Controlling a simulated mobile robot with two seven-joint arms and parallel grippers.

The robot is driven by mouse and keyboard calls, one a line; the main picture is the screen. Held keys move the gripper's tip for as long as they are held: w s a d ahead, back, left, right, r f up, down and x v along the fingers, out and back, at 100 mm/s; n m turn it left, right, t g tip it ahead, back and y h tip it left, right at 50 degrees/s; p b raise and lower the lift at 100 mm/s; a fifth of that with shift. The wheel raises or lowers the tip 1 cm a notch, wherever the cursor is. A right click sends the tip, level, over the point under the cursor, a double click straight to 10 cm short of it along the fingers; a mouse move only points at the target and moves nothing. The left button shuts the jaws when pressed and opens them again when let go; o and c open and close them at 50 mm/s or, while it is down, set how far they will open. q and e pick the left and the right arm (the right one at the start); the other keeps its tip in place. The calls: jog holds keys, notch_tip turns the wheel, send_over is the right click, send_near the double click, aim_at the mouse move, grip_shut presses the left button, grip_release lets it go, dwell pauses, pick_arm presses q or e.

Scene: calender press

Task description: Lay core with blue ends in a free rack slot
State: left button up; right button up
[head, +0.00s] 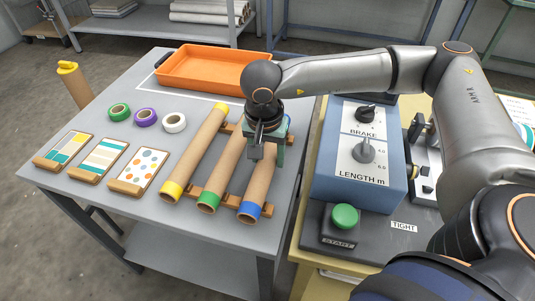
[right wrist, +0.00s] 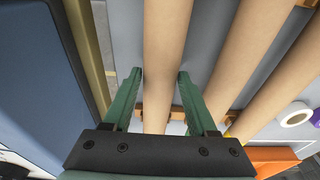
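The brown core with the blue end (head: 254,197) lies in the rightmost place of the wooden rack (head: 195,190) on the grey table. Beside it lie a core with a green end (head: 219,180) and a core with a yellow end (head: 190,165). My right gripper (head: 267,153) is over the far part of the blue-ended core, pointing down. In the right wrist view its green fingers (right wrist: 159,78) stand on either side of this core (right wrist: 165,50), with narrow gaps. The core's far end is hidden behind the gripper. My left gripper is out of view.
An orange tray (head: 215,70) stands behind the rack. Tape rolls (head: 146,117) and pattern cards (head: 100,158) lie left of it. The blue press panel (head: 350,190) is close on the right.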

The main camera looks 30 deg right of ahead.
aim_at(265, 162)
jog(key=o, duration=0.3)
notch_tip(265, 162, up, 12)
jog(key=s+a+p, duration=0.1)
jog(key=shift+a+r, duration=0.15)
jog(key=shift+a, duration=0.05)
jog(key=shift+s, duration=0.1)
dwell(0.4)
